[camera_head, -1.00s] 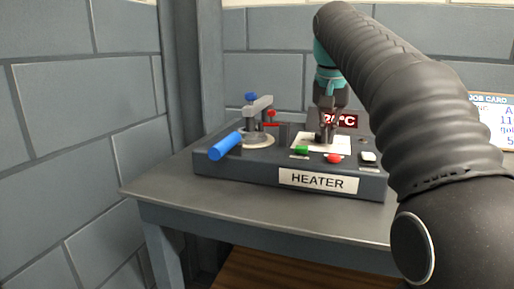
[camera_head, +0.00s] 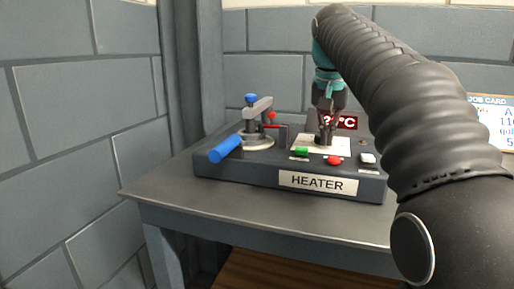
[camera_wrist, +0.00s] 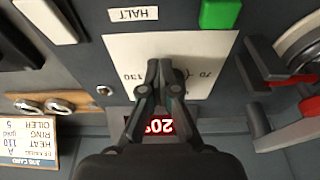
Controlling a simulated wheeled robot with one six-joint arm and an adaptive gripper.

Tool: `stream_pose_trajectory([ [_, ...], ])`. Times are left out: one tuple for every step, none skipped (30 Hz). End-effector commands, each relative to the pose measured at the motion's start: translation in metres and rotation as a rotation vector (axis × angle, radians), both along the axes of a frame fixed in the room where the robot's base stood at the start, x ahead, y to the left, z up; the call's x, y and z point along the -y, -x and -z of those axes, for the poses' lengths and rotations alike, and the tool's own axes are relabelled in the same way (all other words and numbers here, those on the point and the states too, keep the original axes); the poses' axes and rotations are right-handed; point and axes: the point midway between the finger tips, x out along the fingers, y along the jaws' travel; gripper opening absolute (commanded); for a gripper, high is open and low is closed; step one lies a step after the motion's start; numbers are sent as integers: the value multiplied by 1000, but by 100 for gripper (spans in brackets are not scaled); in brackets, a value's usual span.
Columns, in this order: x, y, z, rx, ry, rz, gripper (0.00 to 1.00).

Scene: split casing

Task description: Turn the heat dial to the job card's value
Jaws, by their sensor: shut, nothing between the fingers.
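The heat dial (camera_wrist: 197,68) is a dark knob on a white plate (camera_wrist: 120,50). The wrist view is upside down and shows marks 130 and 70 on the plate; my fingers hide much of the dial, so I cannot read its setting. My gripper (camera_wrist: 165,75) is shut and empty, its fingertips at the dial; I cannot tell whether they touch it. In the head view my gripper (camera_head: 325,125) points down over the plate. The job card (camera_wrist: 28,145) reads HEAT 110.
The heater box (camera_head: 235,172) stands on a grey table (camera_head: 180,195). On its left are a blue handle (camera_head: 225,149) and a clamp with a blue knob (camera_head: 251,98) and red lever. Green (camera_head: 301,152) and red (camera_head: 333,160) buttons sit in front of the dial.

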Motion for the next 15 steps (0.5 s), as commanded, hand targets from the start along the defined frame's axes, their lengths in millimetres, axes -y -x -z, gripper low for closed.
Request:
stream_pose_trajectory([
  [-1, 0, -1, 2, 0, 0, 0],
  [-1, 0, -1, 2, 0, 0, 0],
  [-2, 0, -2, 2, 1, 0, 0],
  [-2, 0, -2, 2, 1, 0, 0],
  [-2, 0, -2, 2, 1, 0, 0],
  [-3, 0, -2, 1, 0, 0, 0],
  [-3, 0, -2, 1, 0, 0, 0],
  [-4, 0, -2, 1, 0, 0, 0],
  [-5, 0, -2, 2, 1, 0, 0],
  [-5, 0, -2, 2, 1, 0, 0],
  [-5, 0, -2, 2, 0, 0, 0],
  [-6, 0, -2, 2, 0, 0, 0],
  [-6, 0, -2, 2, 1, 0, 0],
  [-7, -1, -2, 2, 1, 0, 0],
  [-8, 0, -2, 1, 0, 0, 0],
])
